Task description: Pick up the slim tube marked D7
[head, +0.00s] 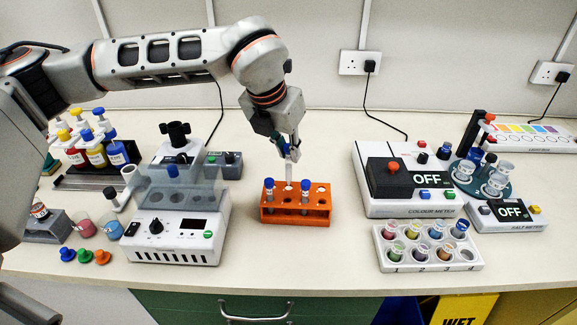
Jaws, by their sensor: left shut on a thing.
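An orange rack (290,214) stands on the bench near the middle of the head view. Two slim tubes with blue caps stand in it, one at the left (268,192) and one right of centre (305,193). My left gripper (288,152) is above the back of the rack, pointing down. It is shut on a slim pale tube (289,173) with a blue top, which hangs upright at the rack's back row. I cannot tell whether its lower end is clear of the rack. No tube marking is readable.
Left of the rack is a white machine (180,245) with a clear cover. Right are the colour meter (410,210), a white tray of coloured cups (388,262) and the half meter (530,218). Bench in front of the rack is clear.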

